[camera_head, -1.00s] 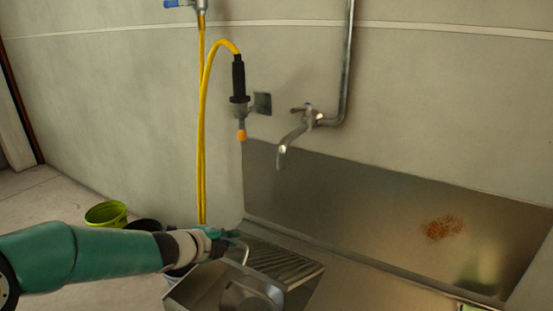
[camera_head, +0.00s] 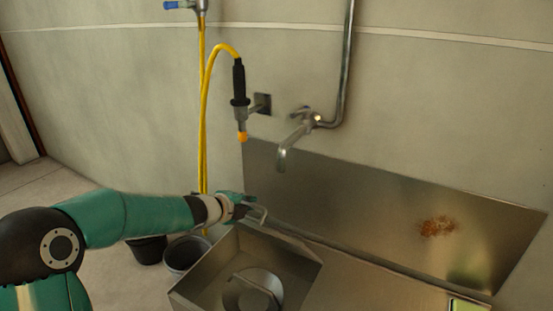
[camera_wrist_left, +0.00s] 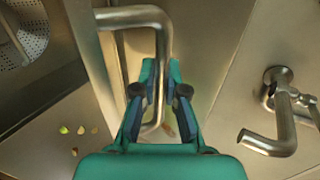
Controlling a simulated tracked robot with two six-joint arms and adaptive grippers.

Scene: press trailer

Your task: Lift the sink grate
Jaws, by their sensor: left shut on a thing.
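My left gripper (camera_head: 246,207) is at the back left corner of the metal sink (camera_head: 222,252), above its rim. It is shut on the bent metal handle (camera_head: 261,214) of the sink grate. In the left wrist view, the handle (camera_wrist_left: 163,50) is a bent bar passing between the fingers of my left gripper (camera_wrist_left: 159,85). The slatted face of the grate does not show in the head view, and its exact tilt is hard to tell. The basin lies open to view, with a round metal piece (camera_head: 253,291) inside. My right gripper is out of view.
A faucet (camera_head: 294,139) sticks out from the wall above the sink; it is also at the right of the wrist view (camera_wrist_left: 275,135). A yellow hose (camera_head: 203,110) hangs behind my left arm. Buckets (camera_head: 186,256) stand on the floor left of the sink.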

